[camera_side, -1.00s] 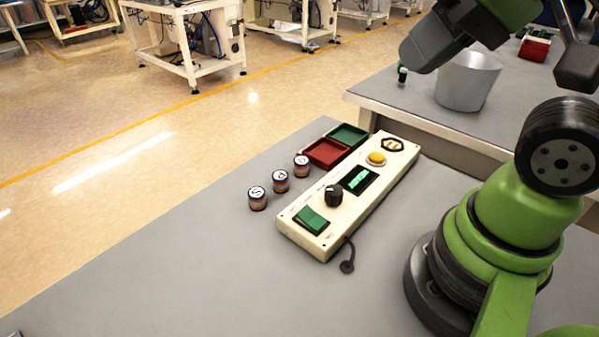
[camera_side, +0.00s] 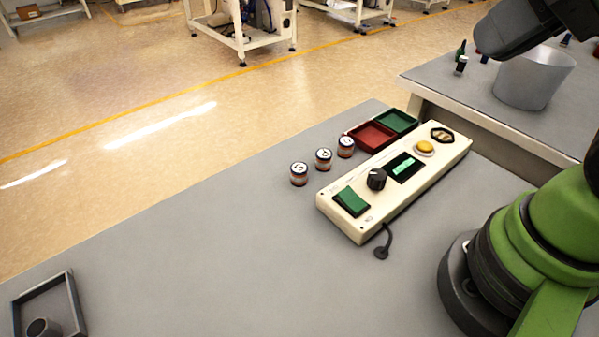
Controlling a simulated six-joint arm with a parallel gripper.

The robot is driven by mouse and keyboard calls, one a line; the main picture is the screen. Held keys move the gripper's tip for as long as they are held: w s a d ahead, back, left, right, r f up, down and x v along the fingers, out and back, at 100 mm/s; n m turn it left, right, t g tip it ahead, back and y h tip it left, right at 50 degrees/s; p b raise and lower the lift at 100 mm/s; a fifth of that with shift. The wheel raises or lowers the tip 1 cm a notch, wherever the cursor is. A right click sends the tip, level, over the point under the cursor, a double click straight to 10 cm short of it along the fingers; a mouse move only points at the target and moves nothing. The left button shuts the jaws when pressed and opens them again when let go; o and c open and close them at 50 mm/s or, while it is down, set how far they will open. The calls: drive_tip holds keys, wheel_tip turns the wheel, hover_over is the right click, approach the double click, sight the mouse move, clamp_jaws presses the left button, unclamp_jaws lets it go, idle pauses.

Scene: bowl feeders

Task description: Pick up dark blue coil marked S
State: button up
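Three small round coils stand upright in a slanting row on the grey table, left of the white control box. The nearest coil (camera_side: 299,174) has a white top with a mark that looks like S, a dark rim and an orange-brown band. The middle coil (camera_side: 324,159) and the far coil (camera_side: 346,147) look alike; their marks are too small to read surely. The coils stand apart from each other. Part of my arm shows at the upper right, but my gripper's fingers are out of the picture.
The white control box (camera_side: 343,222) has a green switch, black knob and yellow button. Red (camera_side: 371,137) and green (camera_side: 397,121) trays lie behind the coils. A grey square tray (camera_side: 66,284) is at the lower left. A metal bucket (camera_side: 533,80) stands on another table.

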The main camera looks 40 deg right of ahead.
drive_tip(key=o, duration=0.7)
drive_tip(key=n+g+h, duration=0.2)
drive_tip(key=n+g, duration=0.5)
hover_over(299, 167)
wheel_tip(299, 167, down, 25)
drive_tip(key=shift+s+r, duration=0.15)
drive_tip(key=shift+f, duration=2.9)
